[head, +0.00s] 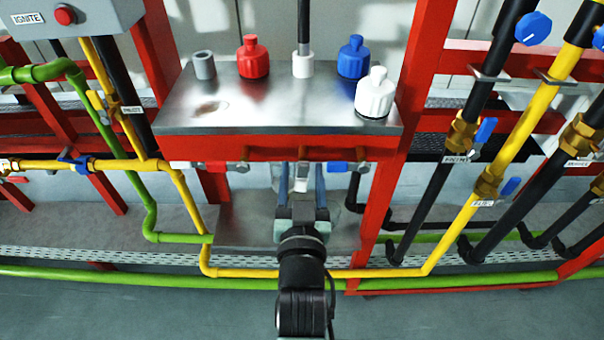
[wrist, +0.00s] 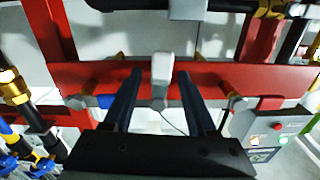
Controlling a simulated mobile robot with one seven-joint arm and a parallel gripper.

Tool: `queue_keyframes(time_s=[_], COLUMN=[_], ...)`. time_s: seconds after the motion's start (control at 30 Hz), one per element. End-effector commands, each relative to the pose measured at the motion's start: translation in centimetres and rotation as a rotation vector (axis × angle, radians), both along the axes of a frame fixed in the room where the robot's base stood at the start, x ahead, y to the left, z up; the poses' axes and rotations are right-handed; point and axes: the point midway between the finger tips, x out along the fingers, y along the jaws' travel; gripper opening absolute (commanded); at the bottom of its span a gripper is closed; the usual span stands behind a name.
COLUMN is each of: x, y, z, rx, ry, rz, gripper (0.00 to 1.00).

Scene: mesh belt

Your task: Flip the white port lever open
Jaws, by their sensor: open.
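The white port lever (wrist: 162,68) is a small white block at the middle of the red crossbar. In the wrist view it sits between the tips of my gripper (wrist: 158,76), with a gap on each side. The head view also shows it as a white piece (head: 302,177) between the fingers of my gripper (head: 302,172), below the front edge of the metal box. The gripper is open and holds nothing. Whether the fingertips reach past the lever in depth is hard to tell.
A blue lever (head: 335,167) and a red lever (head: 215,167) sit on either side along the red crossbar (head: 270,148). The metal box (head: 290,110) above carries coloured caps. Yellow pipes (head: 181,195) and red posts (head: 384,200) flank the arm.

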Motion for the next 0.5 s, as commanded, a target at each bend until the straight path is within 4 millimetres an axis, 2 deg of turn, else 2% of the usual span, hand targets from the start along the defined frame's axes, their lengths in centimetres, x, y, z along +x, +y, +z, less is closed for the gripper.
queue_keyframes(time_s=[0.1, 0.4, 0.5], x=[-0.01, -0.03, -0.03], y=[0.01, 0.02, 0.03], z=[0.0, 0.01, 0.01], rx=[0.0, 0.0, 0.0], ry=[0.0, 0.0, 0.0], rz=[0.0, 0.0, 0.0], gripper=[0.56, 0.02, 0.0])
